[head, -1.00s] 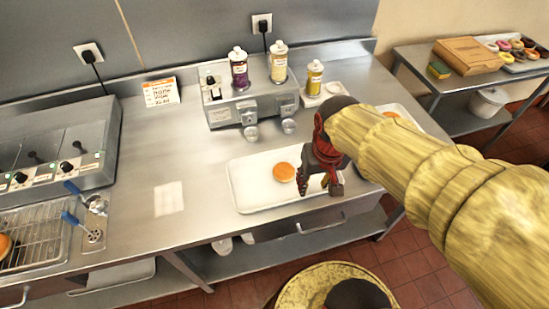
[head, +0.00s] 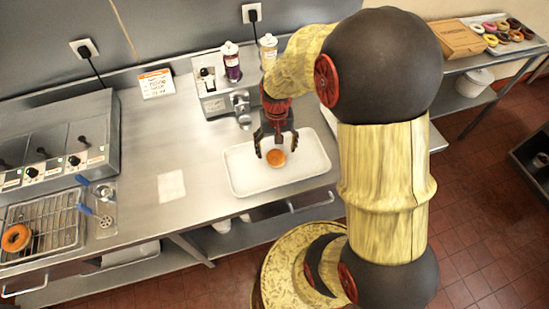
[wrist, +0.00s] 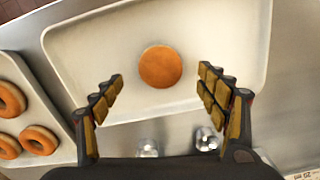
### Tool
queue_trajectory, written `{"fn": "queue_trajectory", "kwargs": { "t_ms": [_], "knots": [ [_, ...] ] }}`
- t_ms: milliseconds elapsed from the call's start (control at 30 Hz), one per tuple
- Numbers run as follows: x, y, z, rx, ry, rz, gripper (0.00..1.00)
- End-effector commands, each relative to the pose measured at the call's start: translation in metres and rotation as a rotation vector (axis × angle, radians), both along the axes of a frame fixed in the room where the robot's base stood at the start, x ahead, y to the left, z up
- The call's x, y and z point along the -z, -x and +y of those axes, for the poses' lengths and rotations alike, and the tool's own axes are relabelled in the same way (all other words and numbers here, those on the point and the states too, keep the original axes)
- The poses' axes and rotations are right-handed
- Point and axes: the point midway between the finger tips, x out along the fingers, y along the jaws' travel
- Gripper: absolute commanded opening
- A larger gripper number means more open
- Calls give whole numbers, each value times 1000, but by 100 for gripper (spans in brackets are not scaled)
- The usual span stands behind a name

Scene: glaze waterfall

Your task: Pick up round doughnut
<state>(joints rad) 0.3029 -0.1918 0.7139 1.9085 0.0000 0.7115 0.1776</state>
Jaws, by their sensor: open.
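A round doughnut (head: 276,158), golden brown with no hole, lies flat on a white tray (head: 240,178) on the steel counter. It also shows in the wrist view (wrist: 160,66), near the middle of the tray (wrist: 75,55). My gripper (head: 276,150) is open above the tray, with its fingers pointing down around the doughnut's place in the head view. In the wrist view the open fingers (wrist: 160,80) stand left and right of the doughnut, with gaps on both sides. They do not touch it.
Ring doughnuts (wrist: 38,140) lie on another tray at the left of the wrist view. A glaze machine (head: 222,100) with bottles stands behind the tray. A ring doughnut (head: 16,238) sits on the fryer rack at far left. The counter left of the tray is mostly clear.

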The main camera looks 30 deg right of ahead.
Motion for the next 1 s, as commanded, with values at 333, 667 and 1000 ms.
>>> {"fn": "queue_trajectory", "kwargs": {
  "t_ms": [333, 667, 1000],
  "knots": [
    [45, -3, 0, 0, 0, 1, 74],
    [46, -3, 0, -1, 0, -1, 70],
    [46, -3, 0, -1, 0, -1, 51]
  ]
}}
